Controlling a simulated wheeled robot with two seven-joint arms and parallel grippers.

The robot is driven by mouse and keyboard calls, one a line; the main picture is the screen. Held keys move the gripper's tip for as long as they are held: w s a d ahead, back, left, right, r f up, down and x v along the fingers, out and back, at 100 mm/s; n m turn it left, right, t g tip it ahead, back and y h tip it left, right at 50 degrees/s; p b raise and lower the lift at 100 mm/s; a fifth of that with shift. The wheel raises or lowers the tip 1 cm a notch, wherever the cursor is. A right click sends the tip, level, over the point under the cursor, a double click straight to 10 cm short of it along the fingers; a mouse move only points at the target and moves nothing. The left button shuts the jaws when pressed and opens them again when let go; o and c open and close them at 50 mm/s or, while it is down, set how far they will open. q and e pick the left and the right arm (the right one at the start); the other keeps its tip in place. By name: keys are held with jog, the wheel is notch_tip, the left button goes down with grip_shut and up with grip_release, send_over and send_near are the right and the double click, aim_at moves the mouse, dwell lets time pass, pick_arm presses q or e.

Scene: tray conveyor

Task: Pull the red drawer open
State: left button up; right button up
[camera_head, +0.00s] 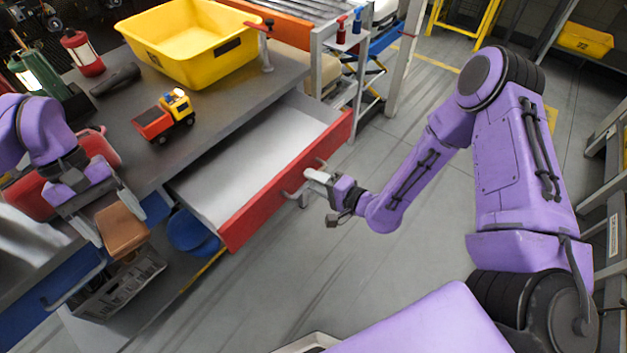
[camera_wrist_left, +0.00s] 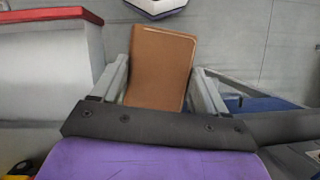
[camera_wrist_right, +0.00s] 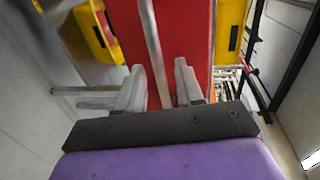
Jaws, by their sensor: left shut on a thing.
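The red drawer (camera_head: 285,182) is pulled well out from under the grey workbench, with its pale, empty inside showing. Its red front fills the middle of the right wrist view (camera_wrist_right: 184,30). The pale bar handle (camera_wrist_right: 154,50) runs between the fingers of my right gripper (camera_wrist_right: 160,88), which stand apart with gaps beside the bar. In the head view, my right gripper (camera_head: 312,177) is at the drawer front. My left gripper (camera_head: 112,216) is shut on a brown case (camera_head: 121,236), which also shows between its fingers in the left wrist view (camera_wrist_left: 160,68).
A yellow bin (camera_head: 195,42), a toy truck (camera_head: 165,117) and lanterns (camera_head: 83,53) stand on the workbench (camera_head: 215,120). A blue drawer (camera_head: 45,300), a grey crate (camera_head: 118,287) and a blue bucket (camera_head: 190,234) are below. Floor right of the drawer is clear.

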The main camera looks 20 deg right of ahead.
jog(key=v, duration=1.2)
jog(key=shift+d+f, duration=0.1)
